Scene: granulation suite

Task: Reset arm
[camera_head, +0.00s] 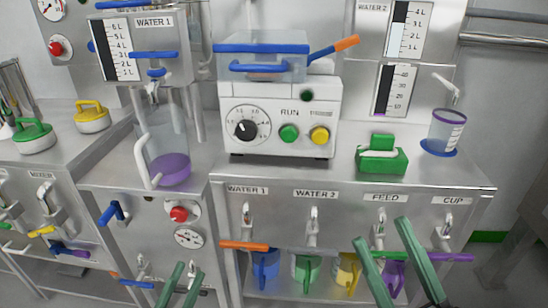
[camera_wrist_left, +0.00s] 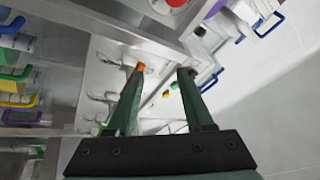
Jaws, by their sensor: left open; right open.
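My left gripper (camera_head: 187,268) shows at the bottom edge of the head view, in front of the lower cabinet front. Its two green fingers are apart with nothing between them. In the left wrist view the left gripper (camera_wrist_left: 162,70) is also open and empty, with cabinet fronts and handles beyond it. My right gripper (camera_head: 382,231) is at the lower right of the head view, in front of the cabinet under the FEED label. Its green fingers are spread and hold nothing. Most of both arms is out of view.
A steel counter (camera_head: 450,172) carries a white machine with a dial (camera_head: 247,125), a green block (camera_head: 381,156) and a clear cup (camera_head: 446,130). A jug with purple liquid (camera_head: 168,165) stands left. Orange (camera_head: 243,246) and purple (camera_head: 450,257) handles and colored jugs lie below.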

